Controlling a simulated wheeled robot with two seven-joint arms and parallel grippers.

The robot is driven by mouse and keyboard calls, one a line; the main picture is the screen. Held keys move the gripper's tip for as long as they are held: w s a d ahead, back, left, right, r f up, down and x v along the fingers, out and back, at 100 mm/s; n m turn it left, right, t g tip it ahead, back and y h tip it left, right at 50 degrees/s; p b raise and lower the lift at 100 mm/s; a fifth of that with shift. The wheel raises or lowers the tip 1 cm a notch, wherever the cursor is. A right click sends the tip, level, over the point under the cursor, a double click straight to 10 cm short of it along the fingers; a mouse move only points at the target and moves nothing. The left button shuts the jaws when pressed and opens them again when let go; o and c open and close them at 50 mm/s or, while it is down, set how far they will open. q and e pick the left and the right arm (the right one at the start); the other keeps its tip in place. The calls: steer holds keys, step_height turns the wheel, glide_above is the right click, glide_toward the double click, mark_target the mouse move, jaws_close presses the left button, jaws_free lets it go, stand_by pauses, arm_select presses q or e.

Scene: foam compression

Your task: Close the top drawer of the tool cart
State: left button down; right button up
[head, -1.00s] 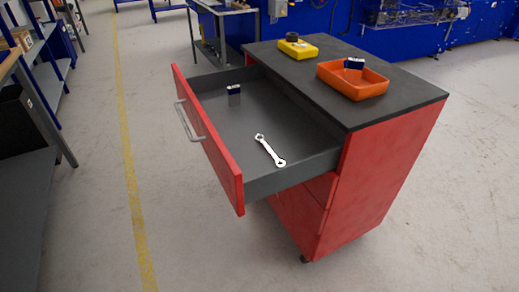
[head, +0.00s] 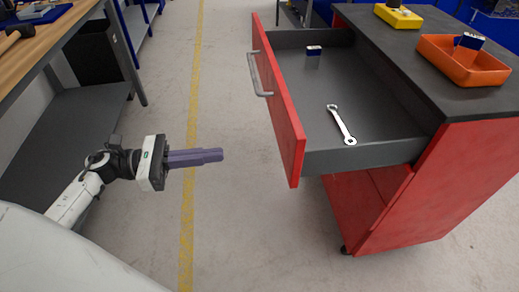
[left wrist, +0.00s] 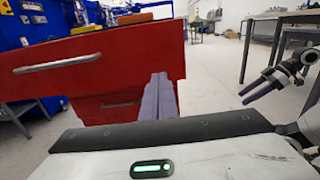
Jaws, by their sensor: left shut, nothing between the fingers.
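The red tool cart (head: 440,190) stands at the right in the head view. Its top drawer (head: 375,97) is pulled out toward the left, with a red front (head: 283,105) and a grey bar handle (head: 259,76). A wrench (head: 341,124) and a small dark blue and white box (head: 313,51) lie inside. My left gripper (head: 222,155) is shut and empty, left of the drawer front and apart from it. In the left wrist view its fingers (left wrist: 158,95) point toward the red front (left wrist: 90,62). My right gripper (left wrist: 256,94) shows at the right there; its jaw gap is unclear.
On the cart top are an orange tray (head: 435,62) holding a small box (head: 469,42) and a yellow item (head: 398,16). A wooden-topped workbench (head: 50,45) stands at the left. Clear floor with a yellow line (head: 189,150) lies between bench and cart.

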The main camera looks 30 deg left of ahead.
arm_select(q)
steer(key=p, duration=0.2)
glide_toward(286, 148)
steer(key=x, duration=0.5)
steer(key=shift+w+d, duration=0.15)
steer(key=shift+w, duration=0.1)
steer(key=shift+w+d, duration=0.25)
steer(key=shift+d, duration=0.1)
steer(key=shift+f, duration=0.1)
steer(key=shift+d, duration=0.1)
